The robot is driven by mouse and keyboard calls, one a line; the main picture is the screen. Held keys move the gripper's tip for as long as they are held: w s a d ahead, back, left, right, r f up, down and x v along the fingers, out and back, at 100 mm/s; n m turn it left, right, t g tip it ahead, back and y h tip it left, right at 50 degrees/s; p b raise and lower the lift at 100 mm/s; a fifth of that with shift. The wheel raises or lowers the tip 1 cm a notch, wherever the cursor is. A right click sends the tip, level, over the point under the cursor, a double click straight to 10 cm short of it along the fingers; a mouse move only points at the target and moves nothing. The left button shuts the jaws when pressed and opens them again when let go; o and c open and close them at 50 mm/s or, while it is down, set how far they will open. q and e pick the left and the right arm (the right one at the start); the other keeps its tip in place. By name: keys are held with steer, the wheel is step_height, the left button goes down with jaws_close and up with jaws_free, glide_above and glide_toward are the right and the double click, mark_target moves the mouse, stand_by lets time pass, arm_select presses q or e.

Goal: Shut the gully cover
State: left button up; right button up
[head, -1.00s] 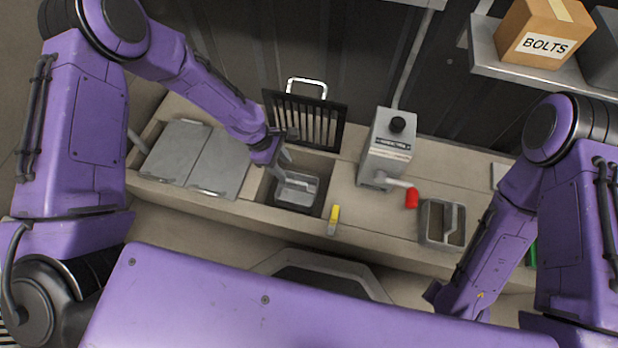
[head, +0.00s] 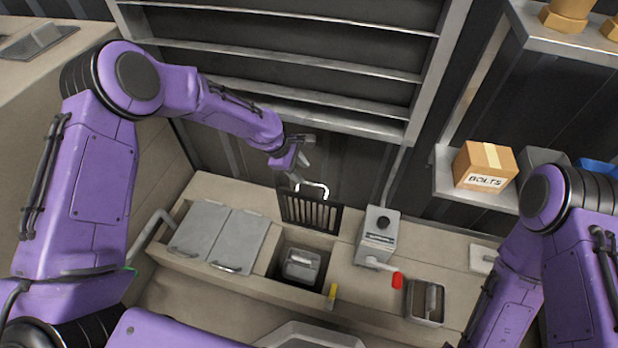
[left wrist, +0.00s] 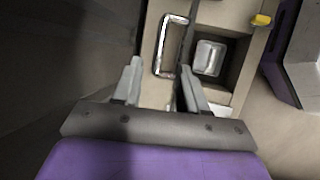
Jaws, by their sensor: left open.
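The gully cover (head: 321,216) is a dark slatted grate, standing raised at the back edge of the square gully opening (head: 287,293). Its pale loop handle (head: 312,186) sticks up from its top edge. A grey metal basket (head: 301,265) sits down in the opening. My left gripper (head: 300,171) is open and empty, just above and behind the handle. In the left wrist view the handle (left wrist: 161,50) lies just beyond the spread fingers (left wrist: 160,82), and the basket (left wrist: 209,57) shows to its right. Contact with the handle cannot be made out. My right gripper is out of view.
Two grey lids (head: 215,236) lie left of the gully. A yellow-tipped piece (head: 332,292) is at its front right. A grey pump box (head: 377,238) with a red-ended lever (head: 397,280) stands to the right, near a grey tray (head: 411,314). A rack (head: 290,60) rises behind.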

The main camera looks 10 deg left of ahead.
mark_target(312, 183)
arm_select(q)
steer(key=b+x, duration=0.1)
steer(key=x, duration=0.5)
steer(key=shift+d+f, duration=0.15)
steer(key=shift+f, duration=0.15)
jaws_close()
steer(key=shift+b, duration=0.35)
